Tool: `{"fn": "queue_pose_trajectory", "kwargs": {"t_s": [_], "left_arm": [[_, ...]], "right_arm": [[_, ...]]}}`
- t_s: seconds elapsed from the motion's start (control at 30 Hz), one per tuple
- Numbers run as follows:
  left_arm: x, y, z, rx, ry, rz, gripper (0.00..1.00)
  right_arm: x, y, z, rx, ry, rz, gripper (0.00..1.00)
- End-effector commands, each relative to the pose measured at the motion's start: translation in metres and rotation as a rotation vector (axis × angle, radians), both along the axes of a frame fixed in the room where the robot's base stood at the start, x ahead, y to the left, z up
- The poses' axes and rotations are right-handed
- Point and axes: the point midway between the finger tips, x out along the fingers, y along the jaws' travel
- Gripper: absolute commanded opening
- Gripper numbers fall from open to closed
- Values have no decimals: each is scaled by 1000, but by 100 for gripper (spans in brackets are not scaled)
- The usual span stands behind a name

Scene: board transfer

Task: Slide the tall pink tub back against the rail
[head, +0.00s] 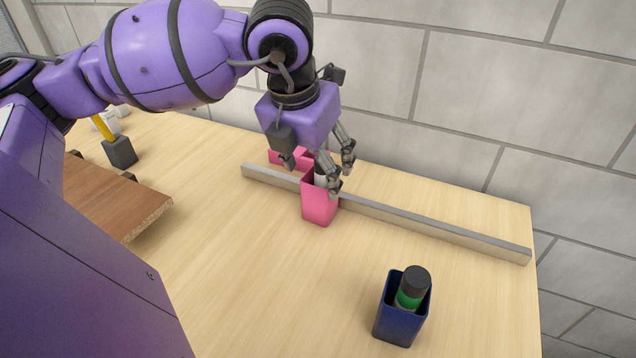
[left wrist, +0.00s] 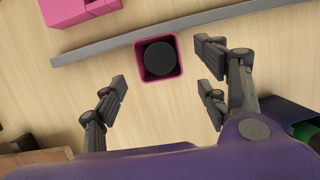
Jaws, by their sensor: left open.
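The tall pink tub (head: 319,206) stands upright on the table in front of the rail (head: 430,221). In the left wrist view the tub (left wrist: 142,70) holds a dark round-topped item (left wrist: 160,59), and its back edge is very close to the rail (left wrist: 100,49). I cannot tell whether they touch. My left gripper (head: 314,172) is above the tub, pointing down, and partly hides its top. In the left wrist view the open fingers (left wrist: 165,88) are on either side of the tub, with gaps to both sides. My right gripper is not in view.
A blue tub (head: 394,325) with a green, dark-capped bottle (head: 412,287) stands at front right. A pink object (head: 290,155) lies behind the rail. A brown board (head: 115,197) and a dark holder (head: 120,151) are at left. A block wall is behind; table between is clear.

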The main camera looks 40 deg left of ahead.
Motion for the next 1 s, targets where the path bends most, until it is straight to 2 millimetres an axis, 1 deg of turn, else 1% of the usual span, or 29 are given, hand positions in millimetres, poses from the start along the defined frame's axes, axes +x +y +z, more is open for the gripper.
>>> {"fn": "queue_pose_trajectory", "kwargs": {"t_s": [0.03, 0.1, 0.2, 0.3, 1.0], "left_arm": [[-2, 0, 10, 2, -4, 0, 67], [-5, -1, 20, 2, -3, 0, 67], [-9, -2, 30, 1, -2, 0, 67], [-11, -2, 35, 1, 0, 0, 67], [-11, -2, 36, -1, 0, 0, 67]], "right_arm": [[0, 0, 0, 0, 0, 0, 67], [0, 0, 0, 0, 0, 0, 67], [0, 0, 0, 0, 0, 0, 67], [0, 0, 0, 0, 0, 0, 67], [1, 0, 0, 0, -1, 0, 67]]}}
